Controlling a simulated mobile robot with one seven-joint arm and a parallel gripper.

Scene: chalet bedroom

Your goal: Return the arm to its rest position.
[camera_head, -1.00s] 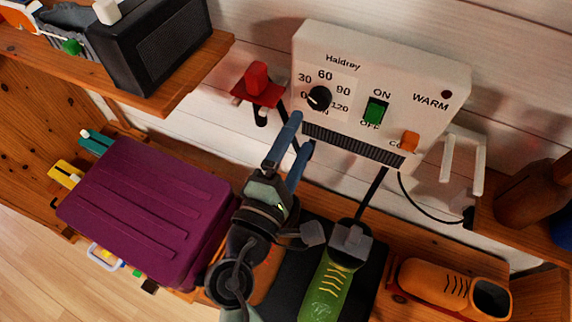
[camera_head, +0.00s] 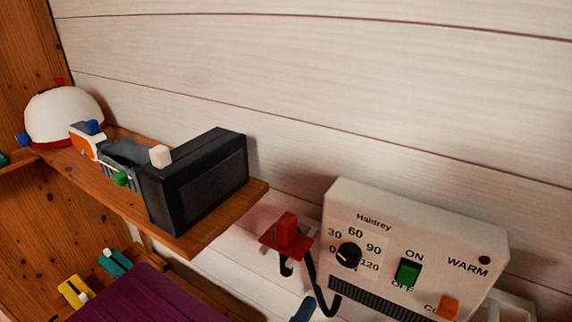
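The rest of my arm is out of the frame. The white wall dryer (camera_head: 395,222), marked Haidrey, is at the lower right, with a black dial (camera_head: 349,255), a green switch (camera_head: 408,272) and an orange button (camera_head: 447,307). Whether the gripper holds anything is hidden.
A wooden shelf (camera_head: 215,222) at the left carries a black box (camera_head: 195,180), a white helmet (camera_head: 62,117) and small items. A red hook (camera_head: 286,233) is left of the dryer. A purple suitcase (camera_head: 135,300) shows at lower left. The upper wall (camera_head: 330,70) is bare.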

